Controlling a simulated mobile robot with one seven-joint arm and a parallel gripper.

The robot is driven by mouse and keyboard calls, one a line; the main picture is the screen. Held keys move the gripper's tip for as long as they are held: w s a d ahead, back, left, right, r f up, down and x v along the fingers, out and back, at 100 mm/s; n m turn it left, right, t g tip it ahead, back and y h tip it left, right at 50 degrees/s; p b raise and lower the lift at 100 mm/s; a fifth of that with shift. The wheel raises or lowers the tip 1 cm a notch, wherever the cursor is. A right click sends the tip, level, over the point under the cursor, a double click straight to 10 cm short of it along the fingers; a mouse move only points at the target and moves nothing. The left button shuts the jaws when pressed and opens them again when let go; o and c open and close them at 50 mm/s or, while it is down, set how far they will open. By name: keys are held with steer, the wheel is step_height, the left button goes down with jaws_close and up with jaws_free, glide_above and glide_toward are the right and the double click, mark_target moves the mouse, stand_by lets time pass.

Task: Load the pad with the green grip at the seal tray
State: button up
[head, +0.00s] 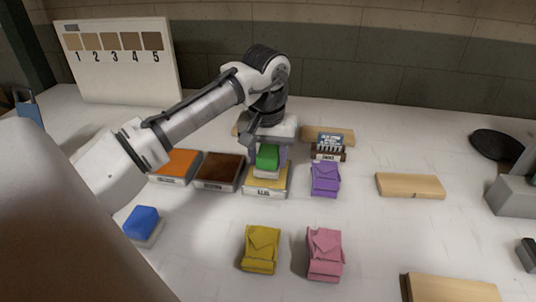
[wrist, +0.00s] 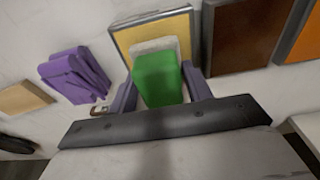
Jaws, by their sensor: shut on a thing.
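The pad's green grip (head: 267,156) is between the fingers of my gripper (head: 268,158), which is shut on it. It also shows in the wrist view (wrist: 158,80) between the two purple-grey fingers, with the pale pad (wrist: 155,45) beyond it. The seal tray (head: 262,192), pale yellow inside with a light labelled front, lies directly under the pad. The tray's yellow surface also shows in the wrist view (wrist: 178,24). I cannot tell whether the pad touches the tray surface.
A brown tray (head: 218,171) and an orange tray (head: 176,164) stand to the left. A blue-gripped pad (head: 142,222) is nearer. Folded purple (head: 325,180), yellow (head: 262,249) and pink (head: 325,253) cloths lie right and in front. A wooden board (head: 410,186) lies at right. A numbered panel (head: 118,65) stands behind.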

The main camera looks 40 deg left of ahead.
mark_target(268, 149)
steer(key=shift+f, duration=0.6)
stand_by(2.0)
step_height(268, 149, up, 7)
steer(key=p, duration=0.6)
steer(key=shift+r+p, duration=0.1)
steer(key=shift+p, duration=0.2)
stand_by(0.7)
